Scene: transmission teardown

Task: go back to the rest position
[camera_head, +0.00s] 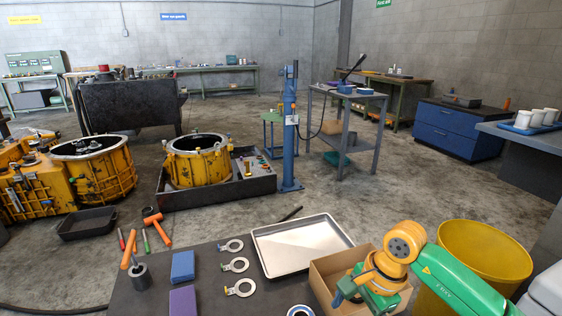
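My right arm comes in from the lower right, in green and orange. My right gripper (352,292) points down over an open cardboard box (329,274) beside the metal tray. Its fingers are small and partly hidden by the wrist, so I cannot tell whether they are open or shut, or whether they hold anything. My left gripper and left arm are not in view.
The dark table holds a silver tray (300,244), several metal rings (233,265), a blue block (183,266), a purple block (184,301) and an orange hammer (130,249). A yellow bin (484,252) stands at right. Yellow housings (198,162) are beyond the table.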

